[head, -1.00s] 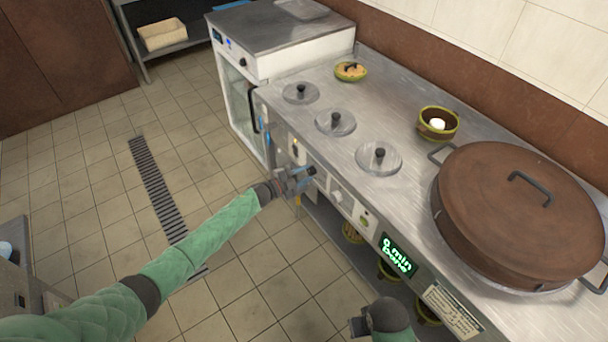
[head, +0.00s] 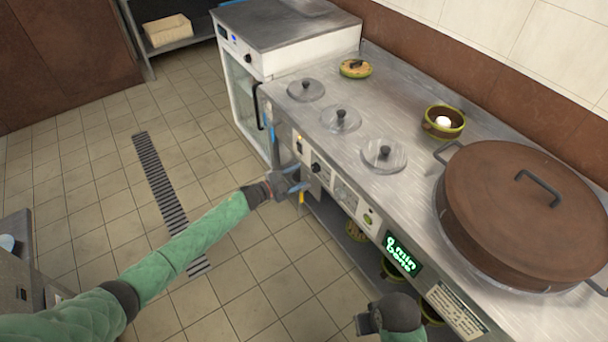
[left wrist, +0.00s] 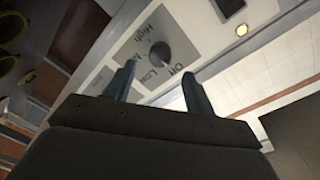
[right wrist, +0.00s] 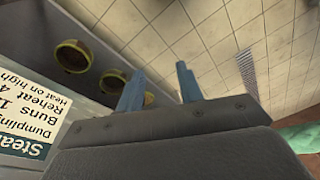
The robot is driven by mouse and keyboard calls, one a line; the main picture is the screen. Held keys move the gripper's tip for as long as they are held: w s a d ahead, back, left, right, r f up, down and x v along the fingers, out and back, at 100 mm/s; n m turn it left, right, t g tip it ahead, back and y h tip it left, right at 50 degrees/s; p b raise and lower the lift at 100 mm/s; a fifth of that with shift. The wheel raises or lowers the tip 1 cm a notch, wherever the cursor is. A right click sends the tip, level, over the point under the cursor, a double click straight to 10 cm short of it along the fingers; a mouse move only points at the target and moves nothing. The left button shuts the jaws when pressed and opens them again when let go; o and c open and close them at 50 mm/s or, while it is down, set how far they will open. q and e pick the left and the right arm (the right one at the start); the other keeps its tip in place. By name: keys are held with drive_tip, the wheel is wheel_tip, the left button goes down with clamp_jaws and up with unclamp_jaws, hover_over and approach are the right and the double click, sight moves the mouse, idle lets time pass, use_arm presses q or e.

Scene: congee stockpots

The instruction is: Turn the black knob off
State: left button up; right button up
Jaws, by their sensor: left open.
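The black knob (head: 316,167) is on the stove's front panel (head: 343,192), uncovered in the head view. In the left wrist view the knob (left wrist: 161,52) sits ahead of the fingertips, among printed labels "High", "Low" and "Off". Its pointer's exact setting is hard to read. My left gripper (head: 299,182) is open and empty, just in front of the panel, below and left of the knob and apart from it. Its two fingers (left wrist: 160,82) are spread in the left wrist view. My right gripper (head: 361,323) is low at the front; its fingers (right wrist: 158,82) are apart and empty.
A green display (head: 402,257) is on the panel to the right. The counter holds several grey lids (head: 384,155), a green bowl (head: 443,122) and a large brown-lidded pot (head: 525,215). A white glass-door cabinet (head: 245,105) stands at left. The tiled floor in front is clear.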

use_arm(q)
drive_tip(key=v, duration=0.2)
drive_tip(key=shift+s+a, duration=0.25)
drive_tip(key=shift+a, duration=0.05)
use_arm(e)
drive_tip(key=shift+s+d+r, duration=0.1)
drive_tip(key=shift+s+r, duration=0.1)
drive_tip(key=shift+r, duration=0.4)
drive_tip(key=shift+s+r, duration=0.15)
drive_tip(key=shift+r, duration=0.4)
